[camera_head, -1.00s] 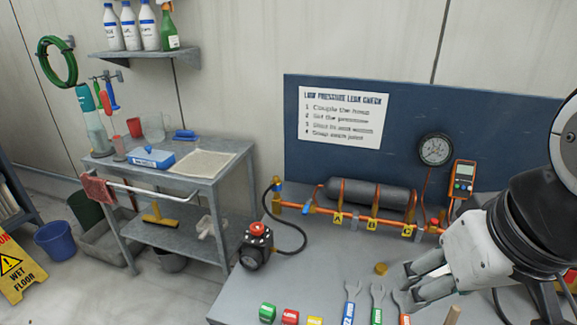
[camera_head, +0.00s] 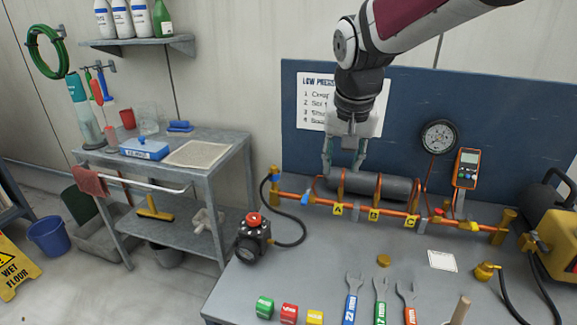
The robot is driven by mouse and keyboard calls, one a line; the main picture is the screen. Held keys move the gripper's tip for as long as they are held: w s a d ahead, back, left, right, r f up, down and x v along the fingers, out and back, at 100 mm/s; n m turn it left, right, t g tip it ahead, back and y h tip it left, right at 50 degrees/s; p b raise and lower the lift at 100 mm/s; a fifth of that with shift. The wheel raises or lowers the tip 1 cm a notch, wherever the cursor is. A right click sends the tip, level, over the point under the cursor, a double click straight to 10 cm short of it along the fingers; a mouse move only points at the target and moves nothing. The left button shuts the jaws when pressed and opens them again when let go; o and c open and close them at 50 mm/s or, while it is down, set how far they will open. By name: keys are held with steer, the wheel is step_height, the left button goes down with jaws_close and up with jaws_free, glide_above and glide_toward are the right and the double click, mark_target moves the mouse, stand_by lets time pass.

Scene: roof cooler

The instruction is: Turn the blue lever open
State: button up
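A small blue lever (camera_head: 306,198) sits on the left part of the copper pipe (camera_head: 352,205), near the brass elbow where the black hose joins. A second blue part (camera_head: 276,177) shows on that brass fitting. My gripper (camera_head: 343,170) points down with its two fingers spread, empty. In the picture it is above and to the right of the blue lever, by the left end of the grey cylinder (camera_head: 395,188). It appears apart from the lever; its exact depth is hard to tell.
Yellow tags (camera_head: 373,215) hang along the pipe. A gauge (camera_head: 438,137) and an orange meter (camera_head: 467,168) are at the back right. A black pump with a red knob (camera_head: 253,238) stands at the left bench edge. Several wrenches (camera_head: 380,295) lie in front; the middle bench is mostly clear.

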steer(key=m+h+b, duration=0.1)
steer(key=b, duration=0.1)
glide_toward(305, 198)
steer(key=x, duration=0.7)
steer(key=shift+f, duration=0.4)
jaws_close()
